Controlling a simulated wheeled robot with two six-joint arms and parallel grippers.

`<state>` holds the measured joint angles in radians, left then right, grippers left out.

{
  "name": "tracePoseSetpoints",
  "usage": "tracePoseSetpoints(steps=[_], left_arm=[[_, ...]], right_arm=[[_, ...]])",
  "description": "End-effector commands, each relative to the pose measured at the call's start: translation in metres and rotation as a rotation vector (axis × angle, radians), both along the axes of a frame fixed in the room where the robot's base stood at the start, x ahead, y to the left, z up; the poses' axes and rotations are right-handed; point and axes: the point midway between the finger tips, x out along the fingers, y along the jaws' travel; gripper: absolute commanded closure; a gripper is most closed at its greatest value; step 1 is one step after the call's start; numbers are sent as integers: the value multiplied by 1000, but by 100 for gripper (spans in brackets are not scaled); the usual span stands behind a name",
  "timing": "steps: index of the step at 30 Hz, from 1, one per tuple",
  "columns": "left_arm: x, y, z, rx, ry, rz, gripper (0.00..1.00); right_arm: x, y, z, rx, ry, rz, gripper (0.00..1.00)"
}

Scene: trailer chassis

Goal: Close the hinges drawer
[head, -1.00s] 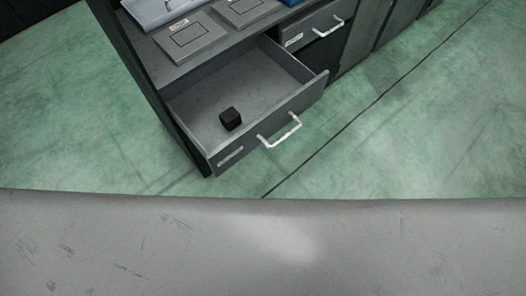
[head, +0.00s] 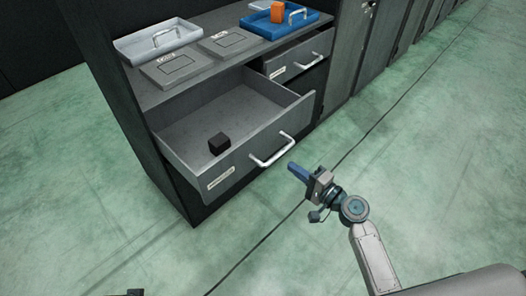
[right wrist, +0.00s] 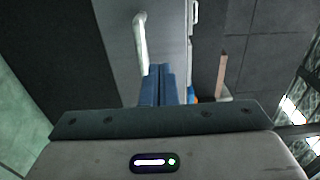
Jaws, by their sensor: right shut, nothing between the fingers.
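A grey drawer (head: 235,168) stands pulled well out of the dark cabinet. It has a white bar handle (head: 272,150) and a small front label too small to read, so I cannot confirm it is the hinges drawer. A black cube (head: 219,144) lies inside. My right gripper (head: 292,168) has its blue fingers shut and empty, just right of the handle and apart from it in the head view. In the right wrist view the shut fingers (right wrist: 160,72) point toward a grey front with a white handle (right wrist: 140,40).
A second drawer (head: 299,57) with a handle sits farther right. The cabinet top holds a pale tray (head: 150,47), flat grey plates (head: 178,69), and a blue tray (head: 272,28) with an orange block (head: 278,12). Green floor in front is clear.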

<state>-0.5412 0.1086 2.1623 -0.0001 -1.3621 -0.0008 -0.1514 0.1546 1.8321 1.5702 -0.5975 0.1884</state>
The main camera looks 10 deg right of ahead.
Motion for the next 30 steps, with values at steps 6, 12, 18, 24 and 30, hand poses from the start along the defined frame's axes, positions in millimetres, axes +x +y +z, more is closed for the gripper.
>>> tracePoseSetpoints(steps=[6, 12, 18, 24, 30], left_arm=[[-1, 3, -32, -1, 27, 6, 33], [-5, 5, -56, -3, 43, 10, 33], [-8, 7, -72, -4, 51, 12, 33], [-9, 7, -76, -4, 54, 13, 33], [-9, 7, -76, -4, 54, 13, 33]], right_arm=[[40, 29, 4, 4, 0, -2, 100], [71, 52, 2, 2, 1, 0, 100], [90, 65, 1, -1, 1, -1, 100], [95, 69, -1, -2, 1, -1, 100], [95, 69, -1, -2, 1, -1, 100]])
